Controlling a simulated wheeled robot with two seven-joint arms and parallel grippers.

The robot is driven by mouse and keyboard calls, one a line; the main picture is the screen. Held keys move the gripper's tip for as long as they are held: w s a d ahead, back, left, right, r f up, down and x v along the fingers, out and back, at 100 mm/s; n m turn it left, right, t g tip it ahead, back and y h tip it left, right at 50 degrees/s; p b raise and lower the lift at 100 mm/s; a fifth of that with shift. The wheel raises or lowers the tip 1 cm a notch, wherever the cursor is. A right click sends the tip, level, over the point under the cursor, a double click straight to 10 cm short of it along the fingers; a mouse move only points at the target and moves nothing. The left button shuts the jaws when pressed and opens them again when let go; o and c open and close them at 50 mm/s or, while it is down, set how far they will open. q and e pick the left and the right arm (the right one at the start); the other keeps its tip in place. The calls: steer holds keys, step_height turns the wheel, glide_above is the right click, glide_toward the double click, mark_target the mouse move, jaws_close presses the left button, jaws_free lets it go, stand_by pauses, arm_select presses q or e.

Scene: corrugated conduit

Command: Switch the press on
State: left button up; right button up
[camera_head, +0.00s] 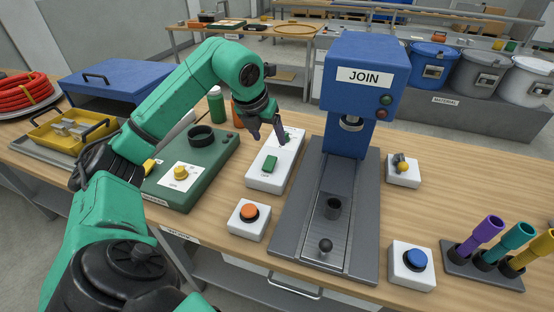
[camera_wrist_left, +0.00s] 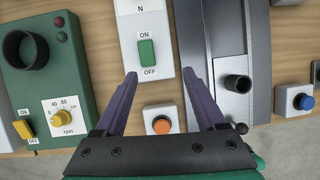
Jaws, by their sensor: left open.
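The blue press (camera_head: 350,95) marked JOIN stands on a dark grey base right of my left gripper. Left of that base lies a white switch box (camera_head: 262,181) with a green rocker switch (camera_head: 270,163). In the left wrist view the green rocker (camera_wrist_left: 147,53) has ON above it and OFF below; which way it is tipped is unclear. A label at the top edge is cut off, showing an N. My left gripper (camera_head: 269,138) is open and empty over the box's far part. My right gripper is out of view.
A green unit (camera_head: 205,170) with a yellow knob and black cup lies left. An orange button box (camera_head: 249,215), a blue button box (camera_head: 411,265) and a small lever box (camera_head: 403,170) surround the press. A rack of coloured handles (camera_head: 480,272) stands at right.

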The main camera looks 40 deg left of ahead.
arm_select(q)
steer(key=a, duration=0.2)
steer(key=p, duration=0.2)
glide_toward(270, 162)
steer(key=shift+y, duration=0.3)
steer(key=x, duration=0.8)
steer(key=shift+d+f, duration=0.2)
